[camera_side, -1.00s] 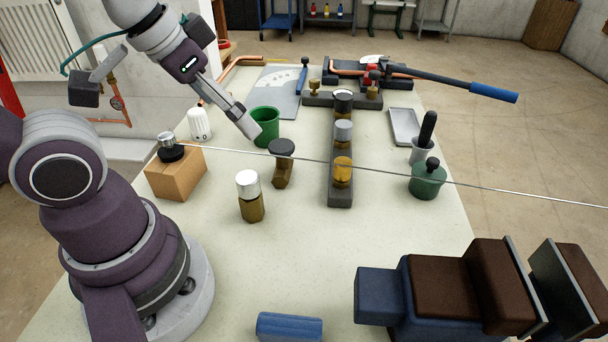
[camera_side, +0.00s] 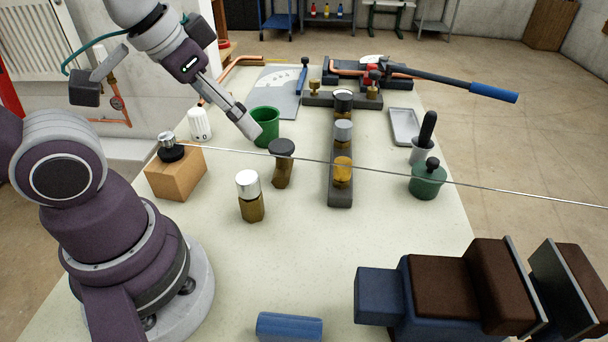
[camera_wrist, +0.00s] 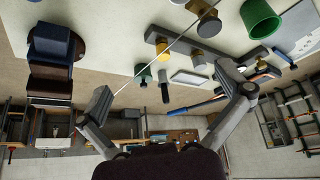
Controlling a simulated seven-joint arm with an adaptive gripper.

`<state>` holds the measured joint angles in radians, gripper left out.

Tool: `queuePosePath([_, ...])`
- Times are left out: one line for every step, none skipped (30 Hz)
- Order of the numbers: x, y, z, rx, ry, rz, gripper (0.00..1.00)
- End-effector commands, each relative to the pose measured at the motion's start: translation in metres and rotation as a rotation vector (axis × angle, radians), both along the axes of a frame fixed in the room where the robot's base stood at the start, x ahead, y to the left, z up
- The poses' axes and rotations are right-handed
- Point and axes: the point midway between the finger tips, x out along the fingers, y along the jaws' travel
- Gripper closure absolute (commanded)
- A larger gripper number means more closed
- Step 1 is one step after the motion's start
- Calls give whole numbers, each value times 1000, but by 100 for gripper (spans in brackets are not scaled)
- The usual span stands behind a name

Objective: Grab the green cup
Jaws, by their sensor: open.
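The green cup (camera_side: 266,118) stands upright on the pale bench, left of the dark rail of fittings. In the wrist view the green cup (camera_wrist: 260,19) is at the upper right, beyond the right finger and not between the fingers. My gripper (camera_side: 247,128) is in front of the cup's left side in the side view and hides part of it. I cannot tell whether they touch. In the wrist view my gripper (camera_wrist: 165,85) has its fingers spread wide, with nothing held between them.
A dark-capped brass fitting (camera_side: 282,162) and a silver-capped one (camera_side: 250,196) stand nearer the camera. A white radiator knob (camera_side: 199,123) stands left of the cup. A dark green lidded pot (camera_side: 427,181) is at right. A thin rod (camera_side: 480,187) crosses above the bench.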

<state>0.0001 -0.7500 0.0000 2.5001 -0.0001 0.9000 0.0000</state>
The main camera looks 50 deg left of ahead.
Motion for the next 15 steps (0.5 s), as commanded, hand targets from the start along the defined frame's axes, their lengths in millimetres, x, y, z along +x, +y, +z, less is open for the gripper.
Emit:
queuePosePath([0,0,0,0,0,0,0])
queuePosePath([0,0,0,0,0,1,0])
queuePosePath([2,1,1,0,1,7,0])
queuePosePath([5,3,1,-1,4,17,0])
queuePosePath([9,5,2,-3,9,33,0])
queuePosePath([18,11,4,-5,15,63,0])
queuePosePath([27,16,5,-8,21,92,0])
queuePosePath([37,24,6,-11,28,126,0])
queuePosePath([52,35,5,-14,36,175,0])
queuePosePath([63,46,4,-16,40,215,0])
queuePosePath([74,57,1,-19,47,253,0])
queuePosePath([88,74,-4,-22,54,306,0])
queuePosePath([98,87,-10,-24,59,346,0])
queuePosePath([107,101,-17,-26,65,384,0])
queuePosePath([116,120,-27,-28,72,435,0])
